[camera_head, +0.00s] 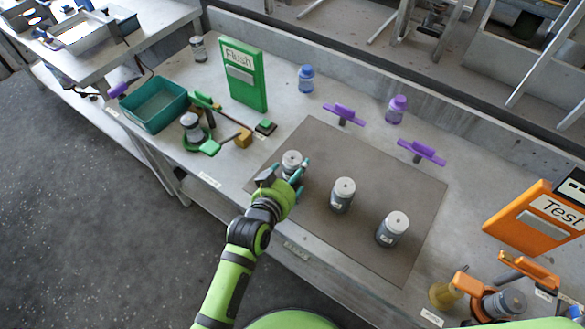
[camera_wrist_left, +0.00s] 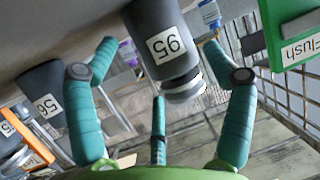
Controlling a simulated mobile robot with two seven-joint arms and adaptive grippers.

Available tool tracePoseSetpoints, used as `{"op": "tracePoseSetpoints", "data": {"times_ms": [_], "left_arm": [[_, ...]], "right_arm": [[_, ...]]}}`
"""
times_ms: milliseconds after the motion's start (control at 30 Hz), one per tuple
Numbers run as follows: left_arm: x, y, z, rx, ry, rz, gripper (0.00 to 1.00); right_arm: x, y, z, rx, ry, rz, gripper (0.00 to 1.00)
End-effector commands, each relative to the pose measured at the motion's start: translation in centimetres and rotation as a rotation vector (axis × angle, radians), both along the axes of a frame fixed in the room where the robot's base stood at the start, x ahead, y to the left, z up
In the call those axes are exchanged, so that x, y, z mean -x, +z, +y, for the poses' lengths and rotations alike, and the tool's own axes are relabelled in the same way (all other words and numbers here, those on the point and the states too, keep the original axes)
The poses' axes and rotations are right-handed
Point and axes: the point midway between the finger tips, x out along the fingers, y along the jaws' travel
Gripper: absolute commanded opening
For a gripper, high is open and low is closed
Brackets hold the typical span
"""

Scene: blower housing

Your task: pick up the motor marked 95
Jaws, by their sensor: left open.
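The motor marked 95, a dark grey cylinder with a white cap, stands upright on the brown mat (camera_head: 330,245) as the leftmost motor (camera_head: 291,162) of a row. In the left wrist view its label shows on the motor body (camera_wrist_left: 158,22), which appears cap down. My left gripper (camera_head: 285,177) is open around this motor, with teal fingers on either side of it. A third finger shows in front of it. I cannot tell whether any finger touches it. My right gripper is not in view.
Two similar motors, a middle one (camera_head: 342,196) and a right one (camera_head: 392,229), stand on the mat. Purple holders (camera_head: 344,114) (camera_head: 421,153) stand behind. A green Flush board (camera_head: 243,75), teal bin (camera_head: 155,104) and orange Test board (camera_head: 533,222) are also on the table.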

Motion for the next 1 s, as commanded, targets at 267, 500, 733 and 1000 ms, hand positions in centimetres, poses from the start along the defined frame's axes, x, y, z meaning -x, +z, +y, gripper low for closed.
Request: {"op": "tracePoseSetpoints", "data": {"times_ms": [267, 500, 733, 1000], "left_arm": [[-1.60, -0.71, -0.68, 0.000, 0.001, 0.000, 0.83], [-1.56, -0.73, -0.66, 0.000, 0.001, 0.000, 0.55], [-1.63, -0.54, -0.66, 0.001, 0.002, -0.004, 0.20], [-1.61, -0.20, -0.65, 0.001, 0.002, -0.003, 0.20]], "right_arm": [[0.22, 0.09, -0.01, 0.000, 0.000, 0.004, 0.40], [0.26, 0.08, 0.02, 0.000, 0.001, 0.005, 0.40], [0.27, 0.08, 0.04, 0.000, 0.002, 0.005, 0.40], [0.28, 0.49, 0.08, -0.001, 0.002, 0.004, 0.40]]}}
